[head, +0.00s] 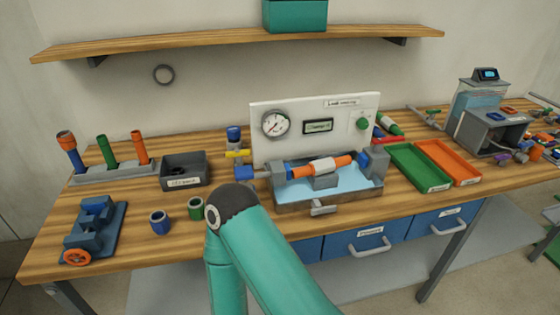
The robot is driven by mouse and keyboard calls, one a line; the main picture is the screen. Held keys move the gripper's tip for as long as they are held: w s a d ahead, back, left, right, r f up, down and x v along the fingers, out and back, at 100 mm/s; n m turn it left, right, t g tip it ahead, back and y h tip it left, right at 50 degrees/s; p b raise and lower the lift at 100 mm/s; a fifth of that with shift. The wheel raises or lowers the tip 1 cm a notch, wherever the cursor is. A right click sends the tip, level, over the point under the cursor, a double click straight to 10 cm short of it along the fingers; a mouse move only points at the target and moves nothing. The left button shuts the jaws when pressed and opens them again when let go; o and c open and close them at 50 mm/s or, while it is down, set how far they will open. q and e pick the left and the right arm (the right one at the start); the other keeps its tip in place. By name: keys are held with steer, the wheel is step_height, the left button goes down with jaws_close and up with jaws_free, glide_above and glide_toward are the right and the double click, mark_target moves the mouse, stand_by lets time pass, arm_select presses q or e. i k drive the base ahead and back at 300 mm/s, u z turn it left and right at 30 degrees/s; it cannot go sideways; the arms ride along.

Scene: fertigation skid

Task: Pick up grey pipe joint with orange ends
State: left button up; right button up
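A pipe joint (323,166) with orange ends and a pale grey-white middle lies level in the leak-test station. It sits above a basin of bluish water (345,190), between a grey block on the left and a blue-grey clamp (375,160) on the right. I cannot tell how tightly it is held. Neither of my grippers shows in the head view. A teal arm link of mine with a dark joint rises in front of the bench, left of the station, and hides part of the bench edge.
A white gauge panel (262,151) stands behind the basin. Green (421,168) and orange (448,162) trays lie to the right. A blue vise (93,223), a pipe rack (116,173), a dark bin (184,170) and two small rings are left. A shelf (200,42) hangs above.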

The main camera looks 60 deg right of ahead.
mark_target(327, 166)
steer(key=z, duration=0.15)
steer(key=k, duration=1.3)
steer(key=z, duration=0.7)
steer(key=i, duration=1)
